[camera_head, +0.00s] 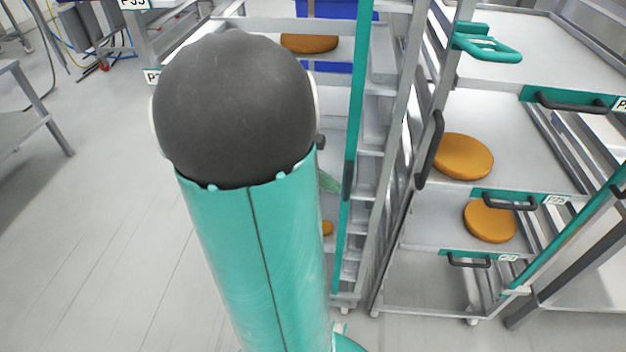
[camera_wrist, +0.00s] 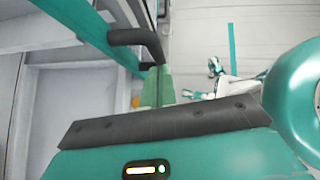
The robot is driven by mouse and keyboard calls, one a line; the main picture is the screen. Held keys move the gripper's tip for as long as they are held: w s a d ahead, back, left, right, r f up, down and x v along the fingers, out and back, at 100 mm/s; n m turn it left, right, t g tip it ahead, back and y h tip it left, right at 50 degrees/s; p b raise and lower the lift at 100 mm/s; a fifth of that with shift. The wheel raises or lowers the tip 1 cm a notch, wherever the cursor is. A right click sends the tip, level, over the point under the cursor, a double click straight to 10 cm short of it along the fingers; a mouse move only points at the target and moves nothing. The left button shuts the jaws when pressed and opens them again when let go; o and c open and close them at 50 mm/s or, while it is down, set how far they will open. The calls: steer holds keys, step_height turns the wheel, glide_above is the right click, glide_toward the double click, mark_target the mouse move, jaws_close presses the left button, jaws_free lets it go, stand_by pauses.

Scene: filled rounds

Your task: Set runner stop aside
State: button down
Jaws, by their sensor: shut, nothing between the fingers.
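No part is clearly marked as the runner stop, so I cannot tell for sure which it is. A teal upright bar (camera_head: 357,95) with a dark handle (camera_head: 348,181) stands along the rack's front in the head view. In the wrist view, a dark bent handle (camera_wrist: 137,38) sits just beyond my gripper (camera_wrist: 158,75). The pale green fingers are together with nothing between them; whether they touch the handle is unclear. In the head view, my arm hides most of my gripper, and only a green sliver (camera_head: 329,182) shows beside it.
A second rack at right holds orange rounds (camera_head: 463,156) (camera_head: 490,221) on its shelves, with a dark vertical handle (camera_head: 430,150). A teal looped piece (camera_head: 487,43) is on its upper part. A metal table (camera_head: 35,110) stands at far left. The floor (camera_head: 100,220) at left is clear.

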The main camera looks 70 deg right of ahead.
steer(key=shift+s+d, duration=0.1)
steer(key=shift+s, duration=0.15)
steer(key=s+d, duration=0.2)
steer(key=s, duration=0.7)
